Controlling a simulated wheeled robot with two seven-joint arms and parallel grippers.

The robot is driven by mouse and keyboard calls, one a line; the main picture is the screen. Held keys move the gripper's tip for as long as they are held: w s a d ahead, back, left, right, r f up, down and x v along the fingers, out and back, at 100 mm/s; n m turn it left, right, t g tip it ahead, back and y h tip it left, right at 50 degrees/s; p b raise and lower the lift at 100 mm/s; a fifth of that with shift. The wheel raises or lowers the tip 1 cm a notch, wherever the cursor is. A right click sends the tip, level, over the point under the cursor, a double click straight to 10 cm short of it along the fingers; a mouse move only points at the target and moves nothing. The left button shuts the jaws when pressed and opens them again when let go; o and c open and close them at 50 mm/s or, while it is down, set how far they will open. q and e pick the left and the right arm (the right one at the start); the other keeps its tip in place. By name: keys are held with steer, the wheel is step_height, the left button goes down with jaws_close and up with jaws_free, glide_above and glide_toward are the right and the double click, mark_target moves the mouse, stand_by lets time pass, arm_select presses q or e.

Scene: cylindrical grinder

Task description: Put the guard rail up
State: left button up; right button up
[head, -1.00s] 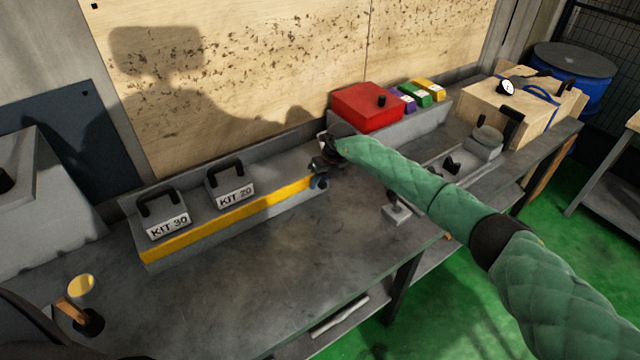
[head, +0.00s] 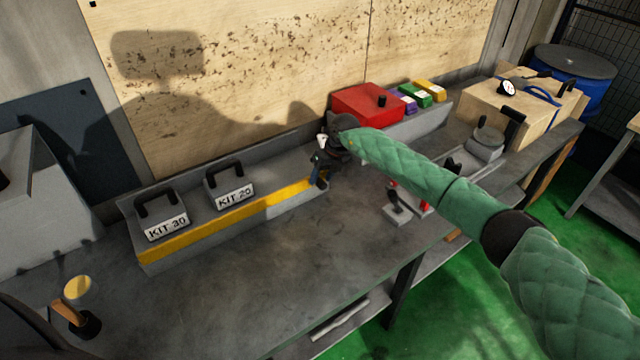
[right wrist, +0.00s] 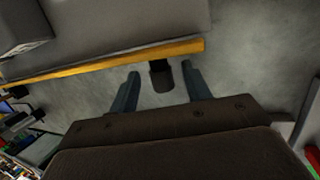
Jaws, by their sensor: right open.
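The guard rail (head: 225,218) is a long yellow bar along the front of the grey shelf that holds the kits. In the right wrist view the rail (right wrist: 100,67) runs across the upper left and ends near the fingers. My right gripper (head: 320,178) is at the rail's right end, pointing down. In the right wrist view its two fingers (right wrist: 160,72) are apart. A small dark tab (right wrist: 161,84) shows between them; I cannot tell whether it is joined to the rail. My left gripper is not in view.
Two handled blocks, KIT 30 (head: 166,227) and KIT 20 (head: 235,196), stand on the shelf behind the rail. A red box (head: 366,106) is behind my right arm. A short-handled tool (head: 78,305) stands at the front left. The middle of the grey bench (head: 270,260) is clear.

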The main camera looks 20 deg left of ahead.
steer(key=b+v, duration=0.1)
steer(key=v, duration=0.2)
steer(key=shift+w+d+r, duration=0.1)
steer(key=shift+w+r, duration=0.05)
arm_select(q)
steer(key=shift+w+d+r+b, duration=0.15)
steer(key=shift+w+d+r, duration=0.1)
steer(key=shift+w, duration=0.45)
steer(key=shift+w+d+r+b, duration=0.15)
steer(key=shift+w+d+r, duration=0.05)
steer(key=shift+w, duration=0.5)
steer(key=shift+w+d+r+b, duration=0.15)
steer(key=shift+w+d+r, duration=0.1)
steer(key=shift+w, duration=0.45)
arm_select(e)
steer(key=shift+d+r, duration=0.15)
steer(key=shift+r, duration=0.6)
